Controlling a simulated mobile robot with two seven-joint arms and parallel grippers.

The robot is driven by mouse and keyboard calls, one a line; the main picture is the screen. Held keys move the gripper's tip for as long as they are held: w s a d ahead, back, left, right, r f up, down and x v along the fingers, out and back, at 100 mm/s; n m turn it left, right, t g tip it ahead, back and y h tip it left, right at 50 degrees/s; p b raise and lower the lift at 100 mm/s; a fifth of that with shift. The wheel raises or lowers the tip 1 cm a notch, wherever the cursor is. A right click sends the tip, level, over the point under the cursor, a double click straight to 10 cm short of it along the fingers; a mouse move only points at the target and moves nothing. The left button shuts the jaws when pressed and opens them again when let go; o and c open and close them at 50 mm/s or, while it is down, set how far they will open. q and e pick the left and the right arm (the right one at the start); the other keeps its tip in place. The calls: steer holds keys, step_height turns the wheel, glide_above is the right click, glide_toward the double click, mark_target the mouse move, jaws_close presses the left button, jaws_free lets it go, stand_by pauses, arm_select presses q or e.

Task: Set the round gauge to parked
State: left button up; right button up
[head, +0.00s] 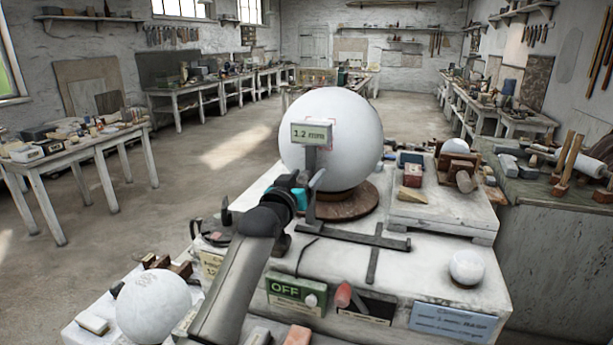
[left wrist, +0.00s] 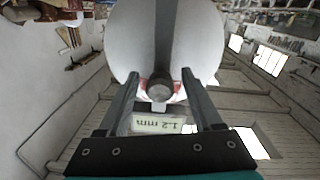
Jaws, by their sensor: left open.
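The gauge's display (head: 312,133) reads "1.2 mm" and stands on a dark post in front of the large white sphere (head: 345,135). In the left wrist view the display (left wrist: 158,124) appears upside down, with a dark round knob-like end (left wrist: 159,91) just above it and the sphere (left wrist: 205,40) behind. My left gripper (head: 316,182) is at the post below the display. In the left wrist view its two fingers (left wrist: 160,80) are open, one on each side of the dark round end, with gaps visible. My right gripper is not in view.
A green "OFF" sign (head: 285,288) and a red knob (head: 343,294) are on the pedestal's front. A small sphere (head: 467,267) sits at right, another sphere (head: 154,306) at lower left. A raised block (head: 440,212) with tools stands right of the large sphere.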

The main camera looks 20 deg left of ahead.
arm_select(q)
steer(key=shift+w, duration=0.15)
steer(key=shift+c, duration=0.4)
jaws_close()
stand_by(1.0)
